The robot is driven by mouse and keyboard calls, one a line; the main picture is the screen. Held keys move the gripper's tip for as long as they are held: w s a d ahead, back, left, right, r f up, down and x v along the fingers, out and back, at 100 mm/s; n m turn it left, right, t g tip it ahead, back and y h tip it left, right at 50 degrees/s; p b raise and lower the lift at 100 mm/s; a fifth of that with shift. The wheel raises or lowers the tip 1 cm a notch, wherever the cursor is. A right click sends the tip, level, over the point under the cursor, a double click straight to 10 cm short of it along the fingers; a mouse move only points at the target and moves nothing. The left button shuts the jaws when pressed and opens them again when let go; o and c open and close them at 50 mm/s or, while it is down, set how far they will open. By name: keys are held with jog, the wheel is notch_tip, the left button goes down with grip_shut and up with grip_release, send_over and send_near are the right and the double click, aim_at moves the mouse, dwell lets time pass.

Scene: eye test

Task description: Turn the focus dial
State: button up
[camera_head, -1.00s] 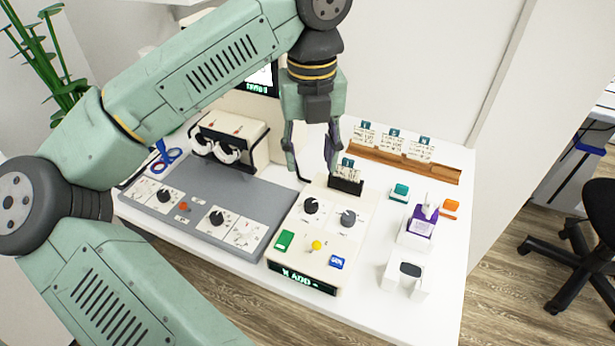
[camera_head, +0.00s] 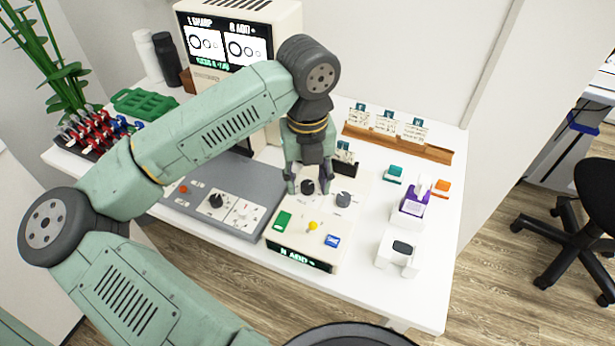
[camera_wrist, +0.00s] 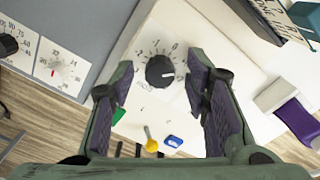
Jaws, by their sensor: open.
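I cannot tell how far above the dial the tips are. The right dial (camera_head: 343,200) is mostly hidden by a finger in the wrist view.
The box also bears a green button (camera_head: 282,220), a yellow knob (camera_head: 312,226) and a blue button (camera_head: 332,241). A grey panel (camera_head: 254,182) lies to its left. A black card holder (camera_head: 346,167) is close behind the dials. A screen (camera_head: 228,42) reads "L SHARP" and "R ADD +".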

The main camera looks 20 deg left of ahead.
jog(key=shift+c, duration=0.5)
grip_shut()
jog(key=shift+f+m+b, duration=0.15)
jog(key=shift+m+b, duration=0.15)
jog(key=shift+b, duration=0.4)
jog(key=shift+b, duration=0.45)
jog(key=m+b, duration=0.2)
jog(key=b, duration=0.1)
jog(key=shift+f+m, duration=0.15)
jog(key=shift+m, duration=0.15)
jog(key=m+b, duration=0.3)
jog(key=shift+b, duration=0.4)
jog(key=shift+r+m+b, duration=0.3)
jog(key=shift+m+b, duration=0.45)
jog(key=shift+m, duration=0.45)
